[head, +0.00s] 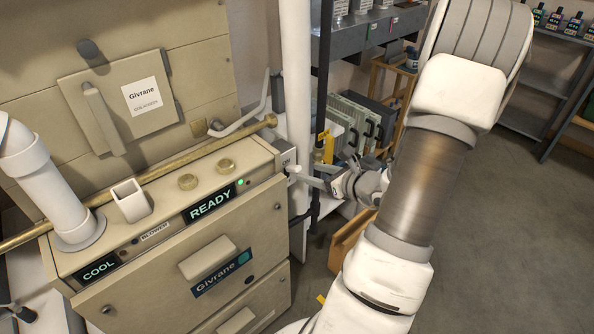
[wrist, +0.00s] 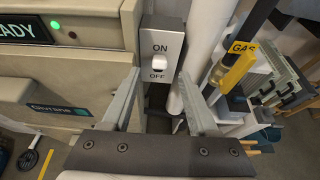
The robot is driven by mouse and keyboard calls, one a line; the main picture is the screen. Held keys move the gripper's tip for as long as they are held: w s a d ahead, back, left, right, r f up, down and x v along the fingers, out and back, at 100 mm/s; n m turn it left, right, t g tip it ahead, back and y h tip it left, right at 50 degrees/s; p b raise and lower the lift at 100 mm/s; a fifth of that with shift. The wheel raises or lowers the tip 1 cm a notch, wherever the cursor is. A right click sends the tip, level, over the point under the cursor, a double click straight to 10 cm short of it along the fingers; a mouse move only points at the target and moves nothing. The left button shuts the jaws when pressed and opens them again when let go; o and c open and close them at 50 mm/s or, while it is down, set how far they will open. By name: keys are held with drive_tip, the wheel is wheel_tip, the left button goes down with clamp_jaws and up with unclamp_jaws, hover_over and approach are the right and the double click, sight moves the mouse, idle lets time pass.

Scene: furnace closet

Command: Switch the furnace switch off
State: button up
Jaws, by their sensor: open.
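The furnace switch (wrist: 159,63) is a small white toggle on a grey plate marked ON above and OFF below, in the wrist view. The toggle appears to sit between the two labels, nearer OFF; its exact position is hard to tell. In the head view the switch box (head: 285,162) shows edge-on at the right side of the beige furnace (head: 150,270). My gripper (wrist: 160,92) is open and empty. Its two fingers point toward the plate, one on each side below the toggle. In the head view the gripper (head: 308,178) is beside the switch box.
A yellow gas valve handle (wrist: 236,73) and a white pipe (wrist: 203,45) stand just right of the switch. A brass pipe (head: 190,155) crosses the furnace top. Floor is free at the right.

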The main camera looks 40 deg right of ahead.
sight(299, 169)
drive_tip(key=x, duration=0.7)
drive_tip(key=shift+b, duration=0.35)
clamp_jaws()
